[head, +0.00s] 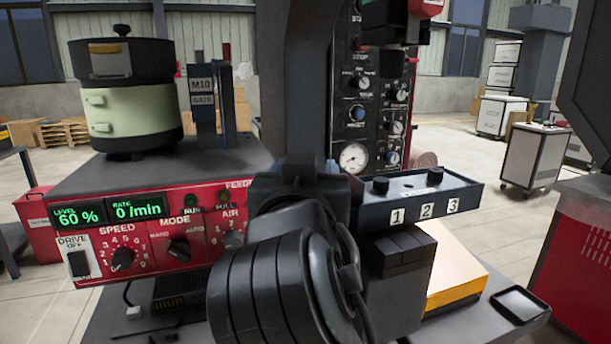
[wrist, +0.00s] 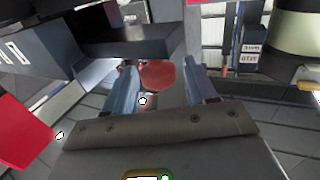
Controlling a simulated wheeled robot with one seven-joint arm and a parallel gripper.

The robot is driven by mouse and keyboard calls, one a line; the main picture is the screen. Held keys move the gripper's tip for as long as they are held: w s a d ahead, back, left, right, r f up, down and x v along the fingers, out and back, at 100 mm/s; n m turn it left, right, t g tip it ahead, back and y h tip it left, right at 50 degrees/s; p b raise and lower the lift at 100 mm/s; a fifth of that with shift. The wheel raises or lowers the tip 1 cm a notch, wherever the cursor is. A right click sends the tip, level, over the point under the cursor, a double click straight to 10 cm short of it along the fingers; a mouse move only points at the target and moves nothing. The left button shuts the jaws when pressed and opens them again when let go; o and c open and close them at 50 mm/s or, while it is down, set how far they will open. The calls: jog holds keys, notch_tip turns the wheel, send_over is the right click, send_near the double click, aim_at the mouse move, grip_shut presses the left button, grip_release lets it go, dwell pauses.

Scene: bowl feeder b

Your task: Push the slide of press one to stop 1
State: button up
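In the head view a dark blue box with white labels 1, 2 and 3 (head: 419,212) stands right of centre. I cannot tell which part is the slide; my arm covers the box's left end. My gripper (wrist: 158,72) shows in the wrist view with its two blue-grey fingers apart. A reddish round thing (wrist: 158,75) shows between and beyond the fingers; I cannot tell if they touch it. The head view hides the gripper behind my arm.
A red control panel (head: 150,245) with dials and a bowl feeder (head: 130,108) stand at left. The M10 gate post (head: 203,100) is beside the bowl. A gauge panel (head: 375,120) rises behind the box. A black tray (head: 521,305) lies at the right table edge.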

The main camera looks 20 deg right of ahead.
jog(key=shift+s+a+f, duration=0.2)
jog(key=shift+s+a, duration=0.05)
jog(key=shift+s, duration=0.2)
jog(key=b+v, duration=0.1)
jog(key=v, duration=0.5)
jog(key=shift+s, duration=0.35)
jog(key=shift+a+r, duration=0.1)
jog(key=shift+a, duration=0.1)
